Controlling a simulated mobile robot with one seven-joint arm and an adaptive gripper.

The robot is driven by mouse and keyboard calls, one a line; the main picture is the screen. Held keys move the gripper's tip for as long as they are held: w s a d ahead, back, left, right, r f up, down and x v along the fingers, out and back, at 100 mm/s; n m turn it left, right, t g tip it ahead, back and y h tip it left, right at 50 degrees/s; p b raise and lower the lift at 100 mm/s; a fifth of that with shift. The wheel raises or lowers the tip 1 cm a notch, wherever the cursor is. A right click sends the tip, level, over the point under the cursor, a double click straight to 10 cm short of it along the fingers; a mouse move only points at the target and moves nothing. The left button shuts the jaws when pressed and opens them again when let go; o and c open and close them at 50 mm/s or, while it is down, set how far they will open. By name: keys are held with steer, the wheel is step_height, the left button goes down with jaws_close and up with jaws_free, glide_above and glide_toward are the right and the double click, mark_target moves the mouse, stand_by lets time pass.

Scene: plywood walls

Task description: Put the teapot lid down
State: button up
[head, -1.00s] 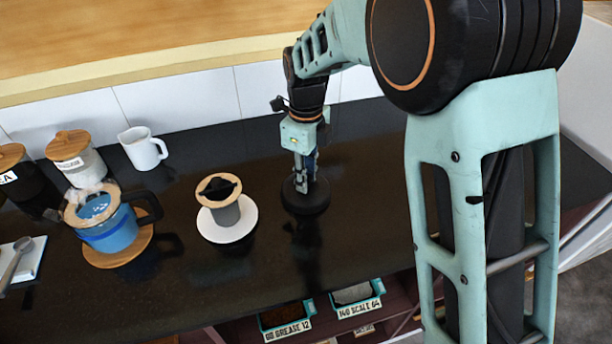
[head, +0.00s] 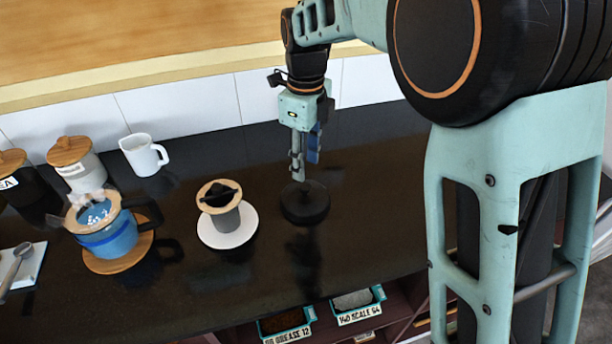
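The teapot lid (head: 305,207), a dark round disc with a small knob, lies flat on the black counter (head: 370,200). My gripper (head: 303,170) is just above it, pointing down, with its fingers apart and empty. Its fingertips look clear of the lid. The teapot (head: 112,238) is blue with a wooden collar and a black handle. It stands without a lid at left on a round wooden trivet (head: 98,266), with steam at its open top.
A grey cup with a wooden-rimmed dripper (head: 222,212) stands on a white saucer (head: 212,238) left of the lid. A white mug (head: 144,156), lidded jars (head: 80,165) and a spoon on a white pad (head: 22,266) are farther left. The counter right of the lid is clear.

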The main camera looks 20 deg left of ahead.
mark_target(306, 185)
step_height(306, 185, up, 5)
steer(key=shift+f, duration=0.1)
stand_by(0.6)
